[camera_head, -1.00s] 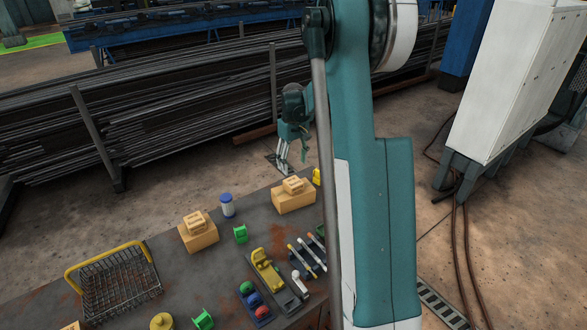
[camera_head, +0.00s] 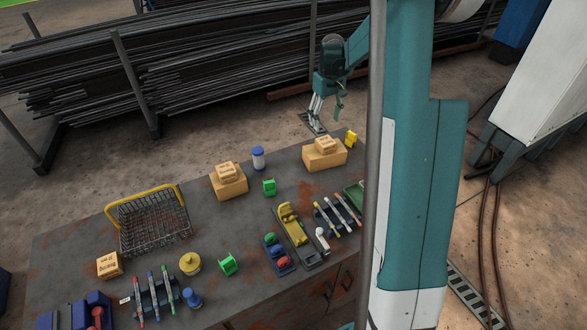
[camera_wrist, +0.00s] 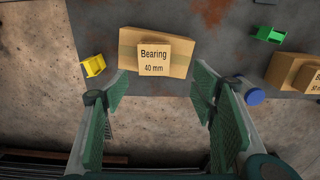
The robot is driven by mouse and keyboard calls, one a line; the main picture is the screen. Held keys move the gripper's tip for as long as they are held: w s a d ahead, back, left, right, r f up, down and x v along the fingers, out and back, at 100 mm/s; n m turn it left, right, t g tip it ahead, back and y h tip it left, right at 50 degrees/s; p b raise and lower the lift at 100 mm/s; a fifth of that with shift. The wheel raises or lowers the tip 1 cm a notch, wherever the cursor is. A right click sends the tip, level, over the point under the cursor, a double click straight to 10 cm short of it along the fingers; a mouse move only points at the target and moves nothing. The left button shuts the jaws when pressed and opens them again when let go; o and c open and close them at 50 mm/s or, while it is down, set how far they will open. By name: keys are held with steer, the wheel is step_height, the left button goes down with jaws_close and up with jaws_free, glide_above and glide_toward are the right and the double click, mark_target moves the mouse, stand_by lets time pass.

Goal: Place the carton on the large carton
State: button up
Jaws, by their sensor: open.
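A small carton (camera_head: 325,144) lies on top of a large carton (camera_head: 321,160) at the far right of the table. In the wrist view the small carton (camera_wrist: 153,56), labelled "Bearing 40 mm", rests flat on the large carton (camera_wrist: 184,62). My gripper (camera_head: 317,126) is open and empty just beyond them, its fingers apart from both. A second large carton (camera_head: 230,187), left of these, also bears a small carton (camera_head: 226,169). Another small carton (camera_head: 109,265) sits alone on the table at the left.
Metal bars lie behind on racks.

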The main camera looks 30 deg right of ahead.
steer(key=s+a+r+t, duration=0.2)
steer(key=s+a+r, duration=0.55)
steer(key=a, duration=0.25)
steer(key=s+a+r+t, duration=0.1)
steer(key=s+a+r, duration=0.5)
steer(key=a+r, duration=0.4)
steer(key=s+a+f+t, duration=0.1)
steer(key=s+a+t, duration=0.1)
steer(key=s+a, duration=0.5)
steer(key=s+a+f+t, duration=0.1)
steer(key=s+a+t, duration=0.1)
steer(key=s+a, duration=0.6)
steer(key=shift+s+a, duration=0.3)
steer(key=shift+s, duration=3.35)
